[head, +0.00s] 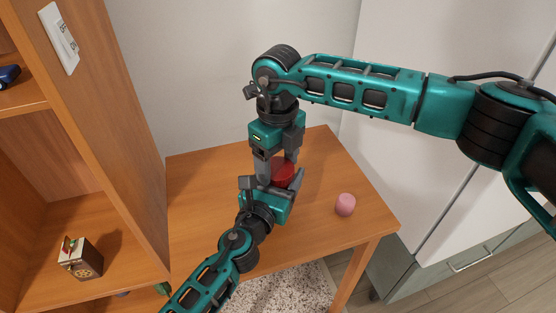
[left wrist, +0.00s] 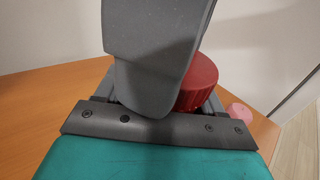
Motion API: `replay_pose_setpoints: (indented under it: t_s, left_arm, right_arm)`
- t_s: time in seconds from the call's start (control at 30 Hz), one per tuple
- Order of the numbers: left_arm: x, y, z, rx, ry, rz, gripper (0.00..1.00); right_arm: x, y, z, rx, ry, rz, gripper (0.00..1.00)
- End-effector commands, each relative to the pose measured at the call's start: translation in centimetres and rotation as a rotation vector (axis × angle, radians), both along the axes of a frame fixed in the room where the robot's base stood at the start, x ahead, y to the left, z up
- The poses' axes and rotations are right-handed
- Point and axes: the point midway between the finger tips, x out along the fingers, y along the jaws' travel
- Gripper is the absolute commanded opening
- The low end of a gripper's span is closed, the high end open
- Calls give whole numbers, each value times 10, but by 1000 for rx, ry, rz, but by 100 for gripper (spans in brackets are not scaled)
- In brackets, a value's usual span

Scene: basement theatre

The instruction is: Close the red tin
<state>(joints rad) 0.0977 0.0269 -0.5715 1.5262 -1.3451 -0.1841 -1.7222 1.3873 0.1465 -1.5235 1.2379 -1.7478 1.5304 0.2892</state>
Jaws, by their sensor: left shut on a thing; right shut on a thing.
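The red tin (head: 284,172) is at the middle of the wooden table, mostly hidden between my two grippers. In the left wrist view its ribbed red round part (left wrist: 201,84) shows behind a large grey finger. My left gripper (head: 273,184) reaches in low from the front and is shut on the tin. My right gripper (head: 277,168) points down from above and is shut at the tin's top, with its fingers around the red part. Whether a lid sits fully on the tin cannot be told.
A small pink cylinder (head: 345,205) stands on the table (head: 205,215) to the right of the grippers. A wooden shelf (head: 118,150) with a small dark box (head: 80,258) rises at the left. The table's left and front right areas are clear.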

Motion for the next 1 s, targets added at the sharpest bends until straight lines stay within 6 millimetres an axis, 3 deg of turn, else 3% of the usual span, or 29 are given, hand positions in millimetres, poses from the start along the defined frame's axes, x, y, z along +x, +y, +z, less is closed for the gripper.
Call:
replay_pose_setpoints:
  t_s: [0.03, 1.0]
  left_arm:
    - [-2, -5, 4, 0, -12, -11, 13]
    - [-1, -4, 4, -2, -9, -9, 13]
  right_arm:
    - [1, -3, -9, -11, -1, -9, 42]
    - [0, -3, 6, -7, -4, -2, 42]
